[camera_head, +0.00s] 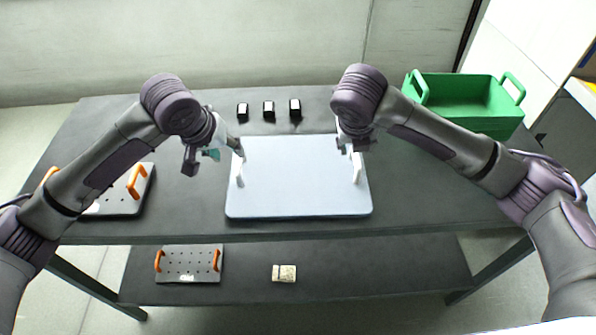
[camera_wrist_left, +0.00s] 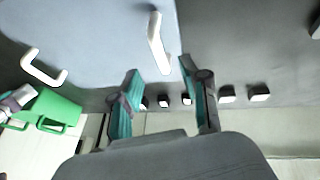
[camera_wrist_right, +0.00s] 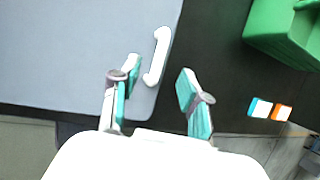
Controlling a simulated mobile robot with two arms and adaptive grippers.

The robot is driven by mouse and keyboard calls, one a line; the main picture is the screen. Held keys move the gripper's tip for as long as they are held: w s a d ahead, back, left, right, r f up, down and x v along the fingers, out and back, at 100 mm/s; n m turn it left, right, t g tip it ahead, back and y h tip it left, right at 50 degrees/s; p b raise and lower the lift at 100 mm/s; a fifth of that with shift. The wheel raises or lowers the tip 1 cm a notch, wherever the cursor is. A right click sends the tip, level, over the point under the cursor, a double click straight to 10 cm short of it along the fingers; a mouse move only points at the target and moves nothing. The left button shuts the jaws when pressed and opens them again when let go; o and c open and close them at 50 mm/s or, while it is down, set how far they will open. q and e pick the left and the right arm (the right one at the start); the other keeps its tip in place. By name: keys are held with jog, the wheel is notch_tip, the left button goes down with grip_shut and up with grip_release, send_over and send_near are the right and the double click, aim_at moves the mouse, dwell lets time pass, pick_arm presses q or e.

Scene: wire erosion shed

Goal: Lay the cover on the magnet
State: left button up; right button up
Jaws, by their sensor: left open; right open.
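The cover is a pale blue-grey board (camera_head: 290,195) lying flat on the dark table, with a white handle near each side. The left handle (camera_head: 240,171) also shows in the left wrist view (camera_wrist_left: 157,45); the right handle (camera_head: 357,168) also shows in the right wrist view (camera_wrist_right: 160,52). My left gripper (camera_head: 234,148) is open and empty near the far end of the left handle. My right gripper (camera_wrist_right: 160,69) is open, its fingers on either side of the right handle in that view; contact cannot be told. I cannot make out which thing is the magnet.
Several small black blocks with white faces (camera_head: 268,109) stand behind the cover. A green crate (camera_head: 465,100) is at the back right. A plate with orange handles (camera_head: 125,203) lies at left. A similar plate (camera_head: 189,265) and a speckled block (camera_head: 284,273) are on the lower shelf.

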aim_at(239, 160)
pick_arm(q)
jog(key=x, duration=0.8)
jog(key=shift+w+d+f, duration=0.1)
jog(key=shift+f, duration=0.1)
pick_arm(e)
jog(key=x, duration=0.8)
jog(key=shift+w+d+f, duration=0.1)
jog(key=shift+f, duration=0.1)
pick_arm(q)
jog(key=shift+c, duration=0.3)
pick_arm(e)
jog(key=shift+c, duration=0.4)
pick_arm(q)
grip_shut()
pick_arm(e)
grip_shut()
pick_arm(q)
jog(key=shift+w+r, duration=0.15)
jog(key=shift+r, duration=0.05)
pick_arm(e)
jog(key=shift+w+r, duration=0.1)
jog(key=shift+r, duration=0.1)
